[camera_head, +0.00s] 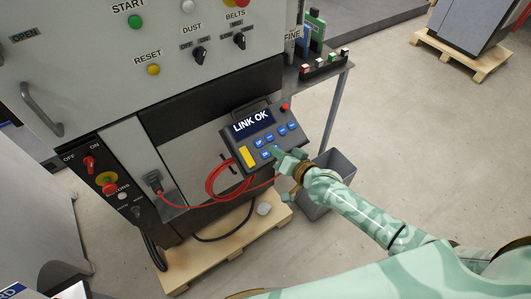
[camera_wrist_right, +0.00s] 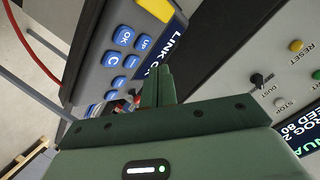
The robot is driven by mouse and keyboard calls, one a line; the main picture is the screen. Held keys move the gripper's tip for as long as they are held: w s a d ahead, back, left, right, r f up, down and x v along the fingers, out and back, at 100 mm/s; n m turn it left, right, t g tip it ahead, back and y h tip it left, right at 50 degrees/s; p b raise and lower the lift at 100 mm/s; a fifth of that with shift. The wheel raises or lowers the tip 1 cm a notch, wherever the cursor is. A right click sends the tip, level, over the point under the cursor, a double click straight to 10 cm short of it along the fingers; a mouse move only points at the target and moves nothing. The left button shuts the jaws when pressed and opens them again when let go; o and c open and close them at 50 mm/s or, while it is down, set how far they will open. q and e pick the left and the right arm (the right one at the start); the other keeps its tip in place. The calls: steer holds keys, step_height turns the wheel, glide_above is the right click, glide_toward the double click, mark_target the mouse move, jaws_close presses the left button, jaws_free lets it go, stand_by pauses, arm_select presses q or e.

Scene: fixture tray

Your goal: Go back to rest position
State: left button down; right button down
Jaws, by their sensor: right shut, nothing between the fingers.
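My right gripper (camera_head: 284,155) is at the lower edge of a grey handheld control panel (camera_head: 264,136), whose screen reads LINK OK. In the right wrist view the fingers (camera_wrist_right: 158,88) are shut with nothing between them, and point along the panel's face (camera_wrist_right: 108,70) close to its blue keys. I cannot tell whether the fingertips touch the panel. My left gripper is not in view.
A red cable (camera_head: 215,185) loops from the panel to a socket in the machine cabinet (camera_head: 100,60). A grey bin (camera_head: 330,172) stands below my right forearm. A shelf with small parts (camera_head: 325,66) is behind. Open floor (camera_head: 430,150) lies to the right.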

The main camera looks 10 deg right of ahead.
steer(key=s+d+f+n+g+h+b, duration=0.1)
steer(key=s+d+f+n+g+h, duration=0.15)
steer(key=s+f, duration=0.4)
steer(key=s+d+f+n+g+h+b, duration=0.1)
steer(key=s+d+f+n, duration=0.2)
steer(key=f, duration=0.7)
steer(key=s+d+f+n+g+h+b, duration=0.15)
steer(key=s+d+f, duration=0.3)
steer(key=f, duration=0.45)
steer(key=s+f+g+b, duration=0.2)
steer(key=s+f, duration=0.3)
steer(key=s, duration=0.6)
steer(key=s+f+g+b, duration=0.2)
steer(key=s+f, duration=0.4)
steer(key=s, duration=0.6)
steer(key=s+f+g+h+b, duration=0.1)
steer(key=s+f+g, duration=0.3)
steer(key=s, duration=0.7)
step_height(320, 180, down, 2)
steer(key=shift+s+a+f+b, duration=0.15)
steer(key=shift+s+a+b, duration=0.15)
steer(key=shift+s+b, duration=0.15)
steer(key=shift+w, duration=0.1)
